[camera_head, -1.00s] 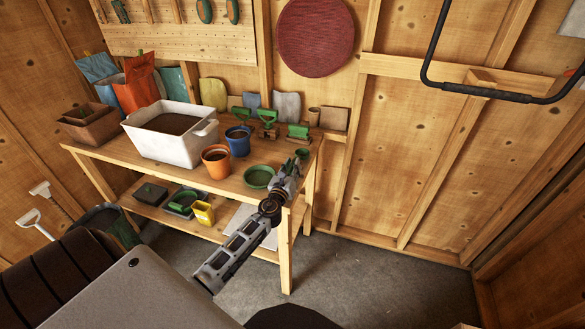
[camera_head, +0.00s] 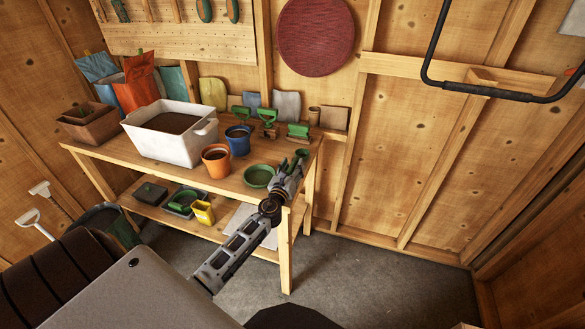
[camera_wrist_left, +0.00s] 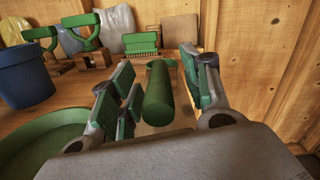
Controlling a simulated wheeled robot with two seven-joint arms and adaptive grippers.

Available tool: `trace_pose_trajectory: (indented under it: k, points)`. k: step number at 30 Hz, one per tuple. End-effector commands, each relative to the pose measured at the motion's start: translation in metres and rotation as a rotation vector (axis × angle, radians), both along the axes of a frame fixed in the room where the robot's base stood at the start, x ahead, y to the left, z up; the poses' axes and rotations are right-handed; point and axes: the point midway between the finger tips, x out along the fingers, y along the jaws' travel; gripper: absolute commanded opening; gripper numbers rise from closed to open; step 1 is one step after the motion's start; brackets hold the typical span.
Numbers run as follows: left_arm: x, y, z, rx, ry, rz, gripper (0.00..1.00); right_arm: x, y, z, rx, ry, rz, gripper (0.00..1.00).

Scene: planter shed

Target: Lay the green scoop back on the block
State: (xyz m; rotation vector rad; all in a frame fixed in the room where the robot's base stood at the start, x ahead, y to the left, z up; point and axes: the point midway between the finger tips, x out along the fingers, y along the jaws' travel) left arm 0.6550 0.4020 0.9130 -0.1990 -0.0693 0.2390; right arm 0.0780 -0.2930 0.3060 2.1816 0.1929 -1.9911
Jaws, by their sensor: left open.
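A green cylinder (camera_wrist_left: 158,97), which looks like the green scoop's handle, lies between the fingers of my left gripper (camera_wrist_left: 155,88) in the left wrist view. The fingers are open, with a gap beside the cylinder. In the head view the left gripper (camera_head: 296,168) is at the bench's right end, with the green piece (camera_head: 302,153) at its tips. The scoop's far end is hidden or unclear. Wooden blocks (camera_wrist_left: 95,60) carry green-handled tools behind; I cannot tell which block is the scoop's. My right gripper is not in view.
A green saucer (camera_head: 258,177), a blue pot (camera_head: 238,143) and an orange pot (camera_head: 216,163) stand left of the gripper on the bench. A green brush-like tool (camera_head: 298,131) is close behind it. A white tub (camera_head: 190,148) stands further left.

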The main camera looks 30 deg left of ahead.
Motion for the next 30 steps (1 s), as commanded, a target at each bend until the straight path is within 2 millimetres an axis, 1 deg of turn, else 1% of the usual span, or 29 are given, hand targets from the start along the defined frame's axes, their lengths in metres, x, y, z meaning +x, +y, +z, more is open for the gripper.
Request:
trace_pose_trajectory:
  k: [1,2,11,30]
  points:
    - [0.0,0.0,0.0,0.0,0.001,0.0,0.47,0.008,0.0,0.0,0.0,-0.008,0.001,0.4]
    - [0.0,0.0,0.0,0.0,0.001,0.0,0.47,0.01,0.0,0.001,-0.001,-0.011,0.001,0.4]
    - [-0.009,-0.002,-0.001,0.0,0.0,0.0,0.47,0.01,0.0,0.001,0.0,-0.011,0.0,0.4]
    - [-0.061,-0.015,-0.004,0.001,0.001,0.001,0.47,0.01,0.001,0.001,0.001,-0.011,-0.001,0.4]
